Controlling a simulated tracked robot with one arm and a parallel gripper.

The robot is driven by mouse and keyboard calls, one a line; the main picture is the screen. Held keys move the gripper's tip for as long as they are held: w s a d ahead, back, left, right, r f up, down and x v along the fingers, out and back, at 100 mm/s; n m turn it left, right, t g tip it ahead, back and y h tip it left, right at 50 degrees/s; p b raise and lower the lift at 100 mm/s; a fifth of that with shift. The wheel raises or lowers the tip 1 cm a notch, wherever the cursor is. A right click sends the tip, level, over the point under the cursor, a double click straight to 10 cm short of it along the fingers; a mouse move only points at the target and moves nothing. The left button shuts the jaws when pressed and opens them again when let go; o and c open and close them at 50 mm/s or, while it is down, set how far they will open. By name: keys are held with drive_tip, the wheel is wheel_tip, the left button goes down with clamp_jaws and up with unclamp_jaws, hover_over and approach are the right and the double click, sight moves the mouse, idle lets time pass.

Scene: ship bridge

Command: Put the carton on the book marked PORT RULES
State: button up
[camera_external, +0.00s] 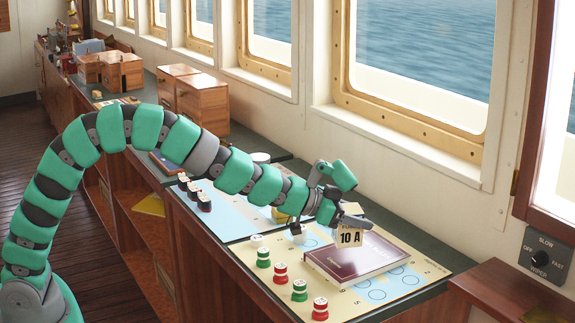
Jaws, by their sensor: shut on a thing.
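The carton (349,238) is a small cream box with "10 A" in dark print on its face. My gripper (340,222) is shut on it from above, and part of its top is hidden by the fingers. The carton is over the far part of a maroon book (358,262) with pale page edges. I cannot tell whether its underside touches the cover. The book lies flat on a cream chart board, and its cover lettering is too small to read.
Green, red and white round pieces (300,290) stand along the near side of the cream board (405,290). A small grey piece (298,234) is left of the book. Dark pieces (204,202) stand on the blue sheet. Wooden boxes (202,103) are farther back. A wiper switch panel (541,257) is at right.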

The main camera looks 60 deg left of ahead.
drive_tip(key=shift+w+d+f, duration=0.25)
drive_tip(key=shift+w+f, duration=0.5)
drive_tip(key=shift+f, duration=0.25)
drive_tip(key=shift+w+d+f, duration=0.25)
drive_tip(key=shift+w+f, duration=0.5)
drive_tip(key=shift+f, duration=0.25)
drive_tip(key=shift+r, duration=0.1)
drive_tip(key=o, duration=1.2)
